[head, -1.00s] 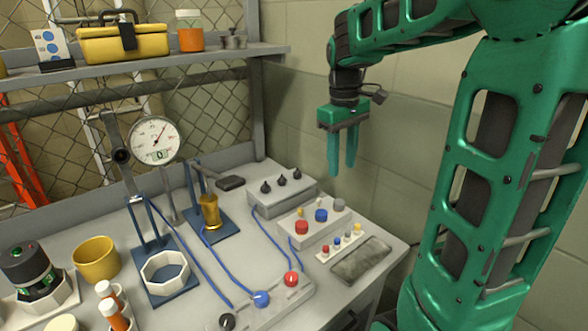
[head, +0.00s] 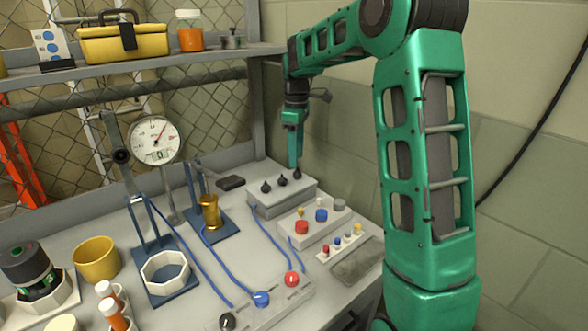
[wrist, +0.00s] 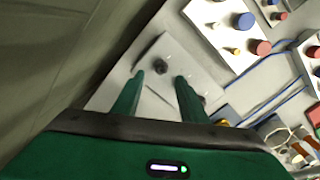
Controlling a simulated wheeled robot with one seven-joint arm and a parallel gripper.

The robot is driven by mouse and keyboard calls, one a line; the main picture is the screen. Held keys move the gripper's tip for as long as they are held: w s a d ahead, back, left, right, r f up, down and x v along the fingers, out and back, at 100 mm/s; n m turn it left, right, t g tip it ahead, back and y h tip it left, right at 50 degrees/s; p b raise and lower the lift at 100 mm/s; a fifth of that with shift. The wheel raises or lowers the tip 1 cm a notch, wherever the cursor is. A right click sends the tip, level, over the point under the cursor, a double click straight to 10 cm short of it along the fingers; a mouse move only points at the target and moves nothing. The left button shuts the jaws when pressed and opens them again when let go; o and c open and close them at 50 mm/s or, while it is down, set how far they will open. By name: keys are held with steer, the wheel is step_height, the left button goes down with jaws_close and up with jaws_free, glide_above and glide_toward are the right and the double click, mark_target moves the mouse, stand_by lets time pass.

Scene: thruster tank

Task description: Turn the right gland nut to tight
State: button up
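The gland nuts appear to be the small dark knobs in a row on a light grey box (head: 290,196). The right nut (head: 297,174) stands at the box's far right end, with the middle nut (head: 282,181) and left nut (head: 265,187) beside it. My gripper (head: 295,164) points down just over the right nut. In the wrist view my gripper (wrist: 160,78) is open, and a dark nut (wrist: 160,66) shows in the gap just past the fingertips. I cannot tell whether the fingers touch it. Another nut is partly hidden by the right finger.
A panel with coloured caps (head: 313,227) and a smaller strip of caps (head: 343,243) stand in front of the box. A dial gauge (head: 154,139) and a brass cylinder (head: 210,213) stand to the left. The wall is close behind my gripper.

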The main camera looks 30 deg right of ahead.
mark_target(297, 174)
steer(key=shift+f, duration=2.5)
jaws_close()
